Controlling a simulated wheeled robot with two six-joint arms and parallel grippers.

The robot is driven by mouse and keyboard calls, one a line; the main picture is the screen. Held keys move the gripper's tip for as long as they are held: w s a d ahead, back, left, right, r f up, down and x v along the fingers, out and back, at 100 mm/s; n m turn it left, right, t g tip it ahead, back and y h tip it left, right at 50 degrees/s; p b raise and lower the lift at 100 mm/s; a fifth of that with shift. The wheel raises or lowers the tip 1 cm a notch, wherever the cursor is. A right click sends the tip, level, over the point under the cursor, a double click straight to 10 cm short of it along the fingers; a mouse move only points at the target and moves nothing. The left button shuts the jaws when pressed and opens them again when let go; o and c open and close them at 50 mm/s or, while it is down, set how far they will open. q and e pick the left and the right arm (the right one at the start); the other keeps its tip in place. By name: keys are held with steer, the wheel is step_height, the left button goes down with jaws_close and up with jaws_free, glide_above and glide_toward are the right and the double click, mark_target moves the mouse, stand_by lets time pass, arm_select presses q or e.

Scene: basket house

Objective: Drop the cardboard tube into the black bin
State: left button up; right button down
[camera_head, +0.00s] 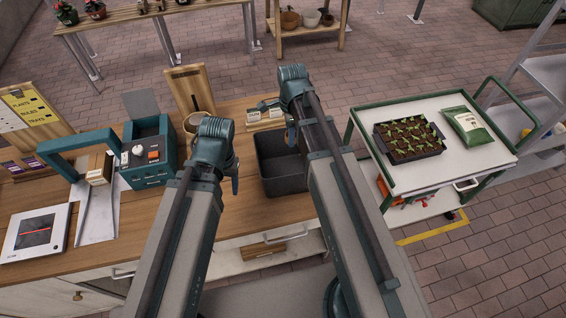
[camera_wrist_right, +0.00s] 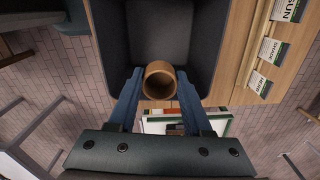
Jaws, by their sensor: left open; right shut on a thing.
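The cardboard tube (camera_wrist_right: 160,80) is a short, hollow brown cylinder, seen end-on in the right wrist view. My right gripper (camera_wrist_right: 160,88) is shut on it, with one finger on each side. The black bin (camera_head: 281,181) stands open on the wooden workbench. In the right wrist view the bin (camera_wrist_right: 201,30) lies beyond the tube, and the tube overlaps its opening near one edge. In the head view my right arm hides the tube. My left gripper (camera_head: 226,172) is over the bench, left of the bin, open; its fingers are mostly hidden by its own wrist.
Left on the bench (camera_head: 137,258) are a teal device (camera_head: 150,155), a scale (camera_head: 37,232) and a brown pot (camera_head: 197,121). Small seed packets (camera_head: 264,114) stand behind the bin. A white cart (camera_head: 424,181) with a seedling tray (camera_head: 408,138) stands to the right.

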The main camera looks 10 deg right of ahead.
step_height(320, 180, down, 5)
steer(key=b, duration=0.5)
steer(key=shift+f, duration=0.2)
steer(key=shift+c, duration=1.2)
jaws_free()
steer(key=shift+r, duration=0.2)
step_height(320, 180, up, 14)
steer(key=p, duration=1.4)
steer(key=shift+f, duration=0.2)
steer(key=shift+s+f, duration=0.1)
